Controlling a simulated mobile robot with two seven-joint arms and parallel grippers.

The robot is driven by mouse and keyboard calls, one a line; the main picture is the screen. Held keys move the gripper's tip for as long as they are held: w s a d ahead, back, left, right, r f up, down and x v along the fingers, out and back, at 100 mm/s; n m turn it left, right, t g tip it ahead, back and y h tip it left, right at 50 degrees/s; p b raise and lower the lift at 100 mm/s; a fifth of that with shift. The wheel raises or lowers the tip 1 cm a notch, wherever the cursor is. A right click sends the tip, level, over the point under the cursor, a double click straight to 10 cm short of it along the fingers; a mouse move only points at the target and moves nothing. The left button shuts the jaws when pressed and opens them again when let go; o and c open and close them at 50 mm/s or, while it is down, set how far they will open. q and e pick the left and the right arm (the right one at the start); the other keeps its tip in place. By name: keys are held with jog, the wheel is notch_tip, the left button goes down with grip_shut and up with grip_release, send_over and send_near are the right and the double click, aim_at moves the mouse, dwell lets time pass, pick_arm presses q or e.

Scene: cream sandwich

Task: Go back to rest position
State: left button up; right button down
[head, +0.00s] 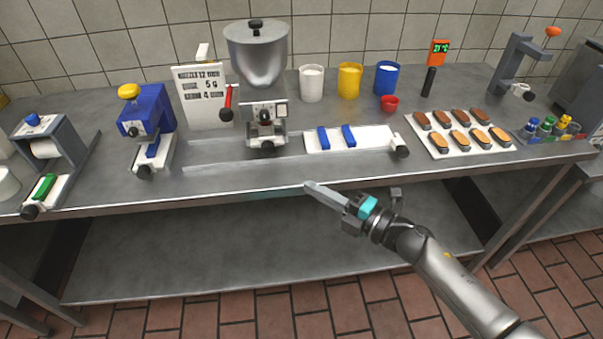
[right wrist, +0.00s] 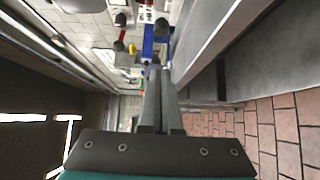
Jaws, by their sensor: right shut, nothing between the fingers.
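My right gripper (head: 308,187) is shut and empty. It is in front of the steel table's (head: 230,200) front edge, near the middle, with its arm coming in from the lower right. In the right wrist view its two fingers (right wrist: 160,100) lie together with nothing between them. My left gripper shows in neither view.
On the table stand a steel hopper machine (head: 258,60), a blue press (head: 150,108), a grey roll holder (head: 45,140), white, yellow and blue cups (head: 349,82), a white board with two blue strips (head: 375,136), and a tray (head: 440,146) of brown and tan pieces. The lower shelf (head: 180,260) is bare.

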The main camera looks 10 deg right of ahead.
jog(key=shift+s, duration=0.2)
jog(key=s+d+f+m+g+h, duration=0.1)
jog(key=s+d+f+m+h, duration=0.35)
jog(key=f, duration=0.55)
jog(key=s+d+f+m+g+h, duration=0.1)
jog(key=s+d+f+m+h, duration=0.2)
jog(key=f+m, duration=0.45)
jog(key=s+d+f+m+h, duration=0.3)
jog(key=s+f+m, duration=0.1)
jog(key=f, duration=0.7)
jog(key=s+f+m+g, duration=0.3)
jog(key=s+f, duration=0.2)
jog(key=s, duration=0.5)
jog(key=s+a+f+m+g+h, duration=0.1)
jog(key=s+f, duration=0.4)
jog(key=s, duration=0.5)
jog(key=s+f+m+g+h, duration=0.1)
jog(key=s+f+m+g, duration=0.3)
jog(key=s, duration=0.7)
jog(key=shift+a+f+m+g, duration=0.15)
jog(key=shift+f+m+g, duration=0.25)
jog(key=shift+g, duration=0.5)
